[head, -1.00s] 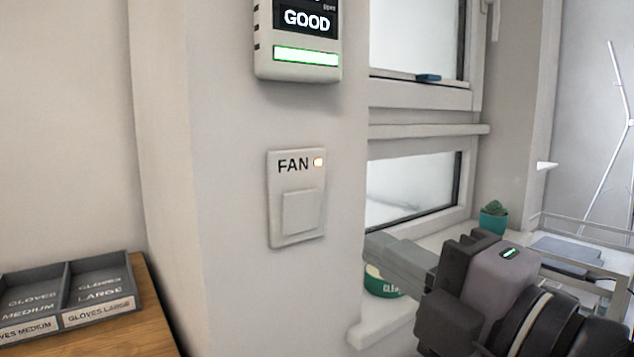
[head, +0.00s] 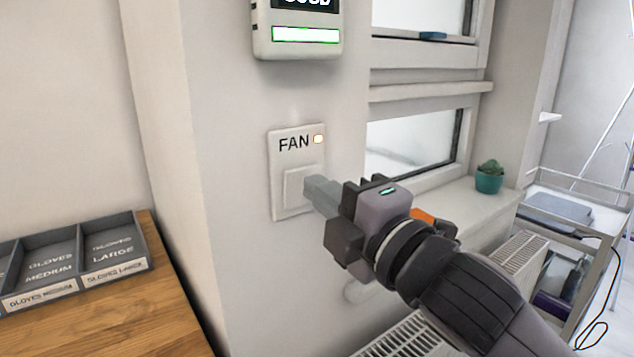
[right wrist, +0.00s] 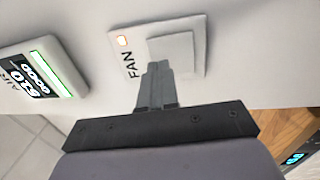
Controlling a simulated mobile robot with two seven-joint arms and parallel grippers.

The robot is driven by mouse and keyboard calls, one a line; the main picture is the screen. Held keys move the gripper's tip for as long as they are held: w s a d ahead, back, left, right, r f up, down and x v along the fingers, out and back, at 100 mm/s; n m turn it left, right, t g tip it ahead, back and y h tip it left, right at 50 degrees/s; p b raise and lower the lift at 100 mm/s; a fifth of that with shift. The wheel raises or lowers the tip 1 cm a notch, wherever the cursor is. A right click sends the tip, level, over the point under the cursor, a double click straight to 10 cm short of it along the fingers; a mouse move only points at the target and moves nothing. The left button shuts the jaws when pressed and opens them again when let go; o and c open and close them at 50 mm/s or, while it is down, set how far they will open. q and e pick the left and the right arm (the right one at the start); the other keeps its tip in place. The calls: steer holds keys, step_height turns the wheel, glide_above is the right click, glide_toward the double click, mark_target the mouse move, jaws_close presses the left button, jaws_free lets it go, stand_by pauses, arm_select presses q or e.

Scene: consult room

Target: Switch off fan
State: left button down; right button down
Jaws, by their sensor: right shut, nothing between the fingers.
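I cannot tell whether the fingertips touch the rocker. My left gripper is not in view.
An air monitor (head: 298,35) hangs above the switch. A window sill with a small potted cactus (head: 489,178) and a radiator (head: 405,338) are to the right. A wooden top (head: 150,310) with a glove tray (head: 112,282) is at lower left.

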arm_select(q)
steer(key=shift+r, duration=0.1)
arm_select(e)
steer(key=shift+w+a+r, duration=0.1)
steer(key=shift+w+a, duration=0.3)
steer(key=shift+w, duration=0.2)
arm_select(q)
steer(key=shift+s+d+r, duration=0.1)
arm_select(e)
steer(key=shift+r+p, duration=0.25)
steer(key=shift+p, duration=0.55)
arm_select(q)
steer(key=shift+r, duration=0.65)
arm_select(e)
steer(key=shift+w+a+f, duration=0.1)
steer(key=shift+f, duration=0.1)
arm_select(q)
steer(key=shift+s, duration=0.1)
